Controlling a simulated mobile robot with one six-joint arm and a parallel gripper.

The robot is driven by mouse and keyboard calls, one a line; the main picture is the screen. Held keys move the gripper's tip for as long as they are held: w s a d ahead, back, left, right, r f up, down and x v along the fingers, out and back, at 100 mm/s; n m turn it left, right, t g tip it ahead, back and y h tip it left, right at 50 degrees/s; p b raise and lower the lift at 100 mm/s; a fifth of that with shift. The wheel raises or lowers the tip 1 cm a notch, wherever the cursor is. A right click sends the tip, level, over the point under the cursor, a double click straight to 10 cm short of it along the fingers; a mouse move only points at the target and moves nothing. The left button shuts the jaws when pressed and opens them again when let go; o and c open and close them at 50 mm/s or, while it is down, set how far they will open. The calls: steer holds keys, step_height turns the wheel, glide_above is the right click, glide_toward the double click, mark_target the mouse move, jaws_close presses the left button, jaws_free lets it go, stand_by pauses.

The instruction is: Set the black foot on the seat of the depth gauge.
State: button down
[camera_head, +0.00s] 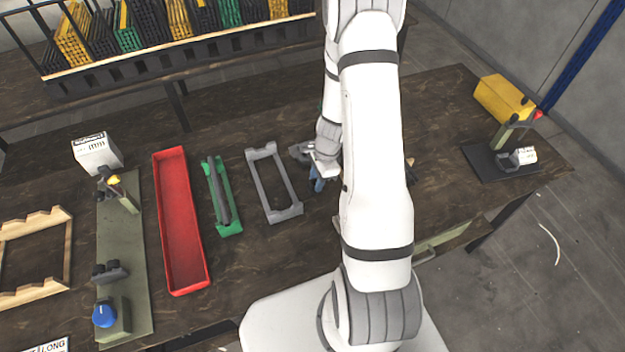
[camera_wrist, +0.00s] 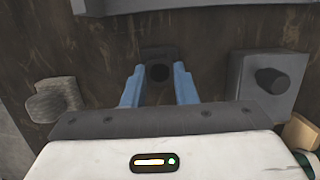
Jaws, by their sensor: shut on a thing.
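My gripper (camera_wrist: 158,72) points down over the dark wooden table, its two blue fingers shut on a small dark block with a round black middle, which I take for the black foot (camera_wrist: 159,54). In the head view, my gripper (camera_head: 318,178) is just right of the grey rack, and my arm hides much of it; the foot cannot be made out there. A long olive fixture (camera_head: 140,255) with a blue knob and a yellow-tipped post stands at the left. A black-based olive device (camera_head: 490,165) with a red tip stands at the far right. I cannot tell which is the depth gauge.
A grey block with a black peg (camera_wrist: 268,85) lies right of my fingers, and a rough grey block (camera_wrist: 55,100) lies left. A grey rack (camera_head: 290,214), a green rack (camera_head: 229,231) and a red tray (camera_head: 180,225) stand left of my arm. A yellow box (camera_head: 503,98) is back right.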

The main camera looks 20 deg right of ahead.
steer(key=shift+f, duration=0.1)
steer(key=c, duration=1.6)
jaws_free()
steer(key=o, duration=0.4)
steer(key=shift+o, duration=0.2)
